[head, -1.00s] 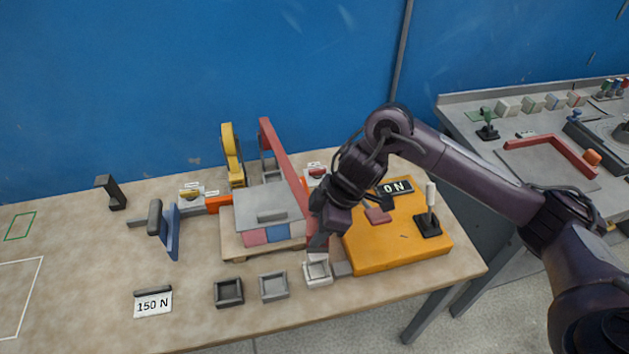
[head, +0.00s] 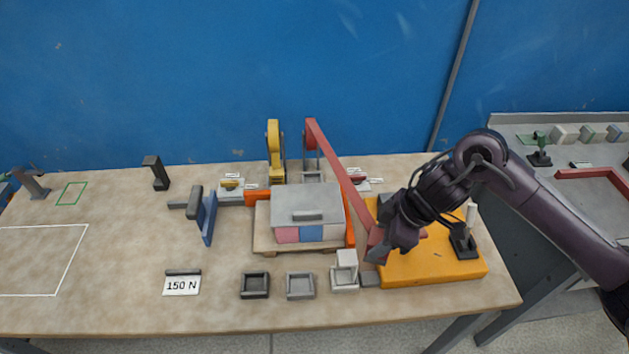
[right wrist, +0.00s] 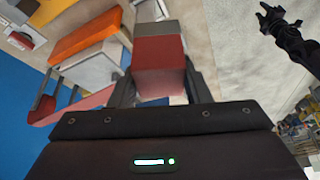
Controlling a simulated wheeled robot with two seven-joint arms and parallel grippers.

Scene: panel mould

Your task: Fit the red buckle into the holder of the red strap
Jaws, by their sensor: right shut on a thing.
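My right gripper (head: 376,252) is shut on the red buckle at the lower end of the red strap (head: 342,178). In the right wrist view the red buckle (right wrist: 158,66) sits between the two fingers, with a grey piece beyond it. The strap runs from a grey stand at the back, past the grey-lidded box. A white holder (head: 344,287) with an upright white block is just left of the gripper. A small grey block (head: 370,279) lies below the gripper. Which holder belongs to the red strap is unclear. A dark gripper, apparently my left (right wrist: 280,22), shows in the right wrist view; its jaws are unclear.
A black holder (head: 255,286) and a grey holder (head: 300,287) stand along the front. The orange base (head: 430,262) with a lever is right of the gripper. A 150 N card (head: 181,285) lies front left. The table's left part is mostly clear.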

